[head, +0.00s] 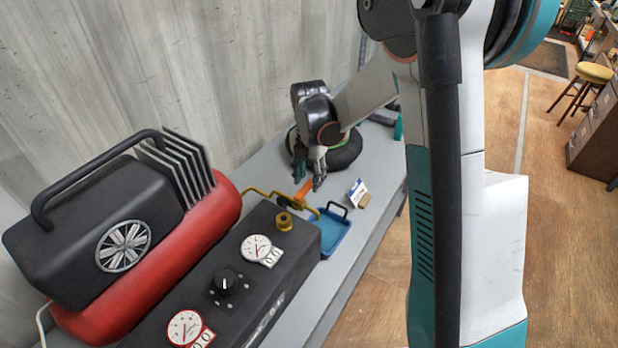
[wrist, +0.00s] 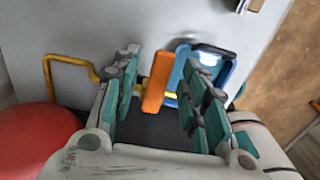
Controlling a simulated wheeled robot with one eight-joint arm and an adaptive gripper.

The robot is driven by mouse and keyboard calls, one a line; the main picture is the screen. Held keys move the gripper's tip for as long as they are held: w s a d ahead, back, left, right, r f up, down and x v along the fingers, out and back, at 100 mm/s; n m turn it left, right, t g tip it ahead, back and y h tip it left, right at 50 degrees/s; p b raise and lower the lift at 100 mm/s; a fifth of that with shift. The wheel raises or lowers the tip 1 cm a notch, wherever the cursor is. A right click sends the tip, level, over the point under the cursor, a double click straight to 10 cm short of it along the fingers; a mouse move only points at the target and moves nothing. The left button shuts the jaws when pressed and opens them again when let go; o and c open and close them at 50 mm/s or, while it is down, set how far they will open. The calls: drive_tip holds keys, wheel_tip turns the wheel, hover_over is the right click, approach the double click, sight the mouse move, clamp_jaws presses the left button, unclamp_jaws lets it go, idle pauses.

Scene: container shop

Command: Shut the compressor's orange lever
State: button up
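The compressor (head: 190,235) has a red tank and a black motor housing and stands at the left of the head view. Its orange lever (head: 303,192) sits by the yellow pipe (head: 257,193), beyond the black gauge box (head: 225,290). My gripper (head: 309,182) is at the lever, pointing down. In the wrist view my gripper (wrist: 160,75) is open, with its green-padded fingers apart. The orange lever (wrist: 157,80) shows between them, nearer the left finger in the picture. Whether a finger touches it I cannot tell.
A blue tray (head: 341,243) lies on the grey bench (head: 376,215) right beside the gauge box. A small white card (head: 356,191) stands near it. A black ring-shaped thing (head: 345,155) lies behind my gripper. The grey wall borders the bench's far side.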

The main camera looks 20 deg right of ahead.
sight(309, 184)
wheel_tip(309, 184, up, 11)
drive_tip(key=shift+r, duration=0.2)
idle(0.4)
drive_tip(key=s+a+r+m+t, duration=0.2)
drive_tip(key=s+r+m+t, duration=0.35)
drive_tip(key=s+m, duration=0.75)
drive_tip(key=s+m+t, duration=0.1)
drive_tip(key=s+m, duration=1)
drive_tip(key=m, duration=0.1)
drive_tip(key=shift+a+r+m+t, duration=0.15)
drive_tip(key=shift+a+m+t, duration=0.15)
drive_tip(key=shift+a+t, duration=0.05)
drive_tip(key=shift+c, duration=0.8)
drive_tip(key=shift+a, duration=0.1)
